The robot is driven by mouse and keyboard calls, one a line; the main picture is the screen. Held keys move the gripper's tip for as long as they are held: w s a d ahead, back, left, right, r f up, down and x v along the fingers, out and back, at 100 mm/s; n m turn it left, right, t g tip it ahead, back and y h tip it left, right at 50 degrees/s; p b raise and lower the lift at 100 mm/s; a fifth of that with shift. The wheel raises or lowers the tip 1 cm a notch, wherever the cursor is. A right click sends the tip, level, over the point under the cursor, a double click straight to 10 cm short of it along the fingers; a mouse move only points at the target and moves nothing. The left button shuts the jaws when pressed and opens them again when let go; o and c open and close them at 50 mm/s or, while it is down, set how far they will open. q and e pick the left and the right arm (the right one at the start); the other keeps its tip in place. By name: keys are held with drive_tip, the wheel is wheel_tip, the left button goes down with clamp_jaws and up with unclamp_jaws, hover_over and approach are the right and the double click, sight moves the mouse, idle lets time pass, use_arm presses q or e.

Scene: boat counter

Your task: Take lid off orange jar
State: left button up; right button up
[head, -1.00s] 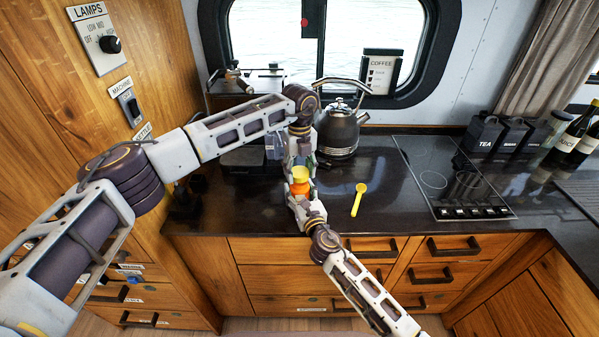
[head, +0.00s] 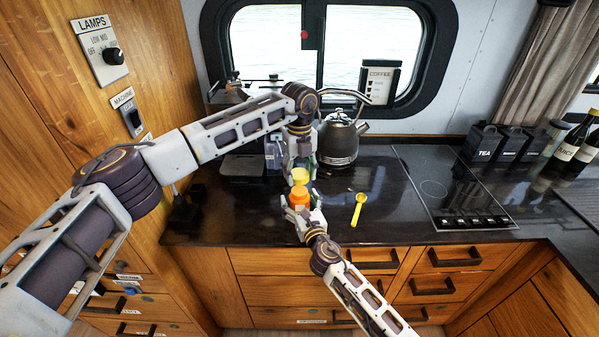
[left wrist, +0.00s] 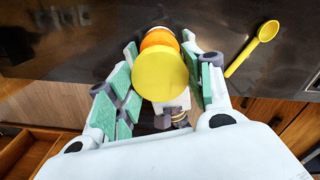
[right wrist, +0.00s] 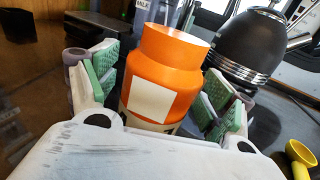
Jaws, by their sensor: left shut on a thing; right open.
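The orange jar (head: 299,196) stands upright on the dark counter. In the right wrist view the jar (right wrist: 165,75) has a pale square label and a bare, open neck with no lid on it. My left gripper (head: 301,170) is shut on the yellow lid (head: 300,176) and holds it above the jar. In the left wrist view the lid (left wrist: 160,75) sits between the green pads and covers part of the jar (left wrist: 160,38). My right gripper (head: 304,207) is open, with one finger on each side of the jar; its pads look apart from it in the right wrist view.
A yellow scoop (head: 358,209) lies on the counter right of the jar. A dark kettle (head: 339,140) stands behind, and a hob (head: 455,185) is further right. The counter's front edge is close to the jar.

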drive_tip(key=shift+s, duration=0.1)
drive_tip(key=shift+v, duration=5.85)
drive_tip(key=shift+d, duration=0.1)
drive_tip(key=shift+s, duration=0.1)
